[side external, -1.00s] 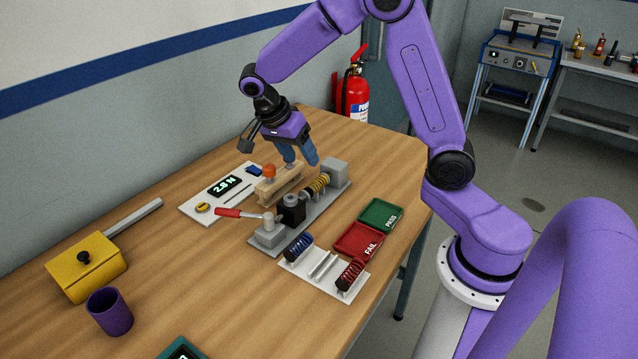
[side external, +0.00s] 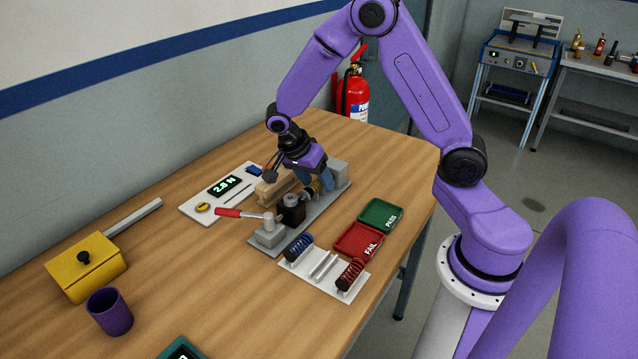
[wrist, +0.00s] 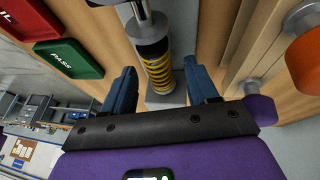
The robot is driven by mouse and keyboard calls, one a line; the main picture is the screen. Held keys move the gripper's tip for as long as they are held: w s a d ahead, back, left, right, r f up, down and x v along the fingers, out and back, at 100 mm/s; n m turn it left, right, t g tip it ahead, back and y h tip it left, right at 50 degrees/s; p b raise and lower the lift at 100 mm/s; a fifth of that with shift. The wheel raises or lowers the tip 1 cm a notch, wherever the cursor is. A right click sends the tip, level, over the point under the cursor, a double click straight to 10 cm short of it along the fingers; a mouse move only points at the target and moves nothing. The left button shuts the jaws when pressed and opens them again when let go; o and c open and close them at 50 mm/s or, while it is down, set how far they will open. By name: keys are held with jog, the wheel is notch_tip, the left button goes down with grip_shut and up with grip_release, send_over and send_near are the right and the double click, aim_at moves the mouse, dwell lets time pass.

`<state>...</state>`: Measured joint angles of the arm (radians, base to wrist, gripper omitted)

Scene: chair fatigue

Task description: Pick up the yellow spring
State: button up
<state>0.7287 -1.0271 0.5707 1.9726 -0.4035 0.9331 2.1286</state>
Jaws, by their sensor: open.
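The yellow spring (wrist: 157,70) sits on the grey test fixture (side external: 268,240), around a rod that runs into a black block (side external: 291,209). In the wrist view it lies between the two blue fingers of my gripper (wrist: 160,80), with a visible gap on each side. In the side view my gripper (side external: 316,184) is low over the fixture and hides most of the spring (side external: 315,189). The fingers are open and not closed on it.
A red-handled lever (side external: 238,214) and a wooden piece (side external: 275,188) flank the fixture. A rack (side external: 322,266) holds a blue spring (side external: 298,247) and a red spring (side external: 350,273). The red FAIL tray (side external: 359,240) and green PASS tray (side external: 381,215) stand to the right.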

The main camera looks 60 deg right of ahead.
grip_shut()
jog(key=shift+r, duration=0.15)
jog(key=shift+r, duration=0.6)
jog(key=s+a+r, duration=0.2)
jog(key=s+r, duration=0.9)
jog(key=s, duration=0.3)
jog(key=w+a+f+n+t+y, duration=0.1)
jog(key=w+a+f+n+t, duration=0.1)
jog(key=w+n, duration=0.5)
jog(key=w+a+f+n+t+y, duration=0.1)
jog(key=w+f+n+t, duration=0.3)
jog(key=w+n, duration=0.4)
jog(key=shift+w+a+f+n, duration=0.3)
jog(key=shift+a+f+n, duration=0.2)
jog(key=shift+n, duration=0.6)
